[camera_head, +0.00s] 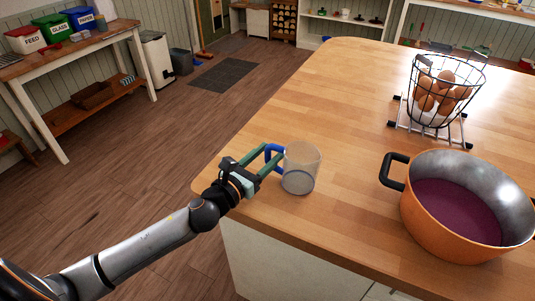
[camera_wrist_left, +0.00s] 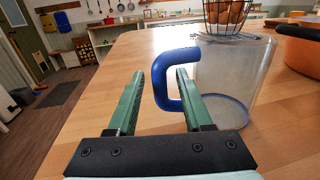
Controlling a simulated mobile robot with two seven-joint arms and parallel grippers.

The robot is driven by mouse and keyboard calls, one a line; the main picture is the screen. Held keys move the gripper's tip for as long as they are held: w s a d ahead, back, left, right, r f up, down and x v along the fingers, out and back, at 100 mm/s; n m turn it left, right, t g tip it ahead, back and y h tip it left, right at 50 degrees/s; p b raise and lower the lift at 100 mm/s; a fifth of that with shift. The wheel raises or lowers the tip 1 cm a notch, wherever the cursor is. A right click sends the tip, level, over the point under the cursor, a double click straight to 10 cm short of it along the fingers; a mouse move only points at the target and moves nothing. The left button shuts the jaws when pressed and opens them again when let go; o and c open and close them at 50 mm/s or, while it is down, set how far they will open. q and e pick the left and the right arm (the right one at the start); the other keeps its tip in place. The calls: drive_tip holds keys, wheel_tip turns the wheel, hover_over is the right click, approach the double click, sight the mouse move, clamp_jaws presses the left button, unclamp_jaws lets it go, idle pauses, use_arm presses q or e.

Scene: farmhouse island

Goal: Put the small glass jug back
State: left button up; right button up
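The small glass jug (camera_head: 301,168), clear with a blue handle and a blue ring at its base, stands upright near the left corner of the wooden island top (camera_head: 330,95). My left gripper (camera_head: 272,156) is at the jug's handle side, its green fingers apart. In the left wrist view the blue handle (camera_wrist_left: 163,78) reaches in between the two open fingers (camera_wrist_left: 160,95), and the jug's body (camera_wrist_left: 228,80) is to the right of them. I cannot tell whether a finger touches the handle. My right gripper is not in view.
An orange pot (camera_head: 440,220) with dark purple contents stands right of the jug. A wire basket of eggs (camera_head: 445,90) stands on a rack (camera_head: 403,123) farther back. The island top behind the jug is clear. A side table (camera_head: 70,60) with labelled bins is at the far left.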

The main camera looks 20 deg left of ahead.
use_arm(q)
drive_tip(key=shift+r, duration=0.2)
drive_tip(key=shift+s+f, duration=0.1)
drive_tip(key=shift+s, duration=0.1)
drive_tip(key=b+v, duration=0.1)
drive_tip(key=v, duration=0.8)
drive_tip(key=shift+s+f+b, duration=0.1)
drive_tip(key=shift+s+b, duration=0.1)
drive_tip(key=shift+b, duration=0.2)
drive_tip(key=shift+v, duration=1.1)
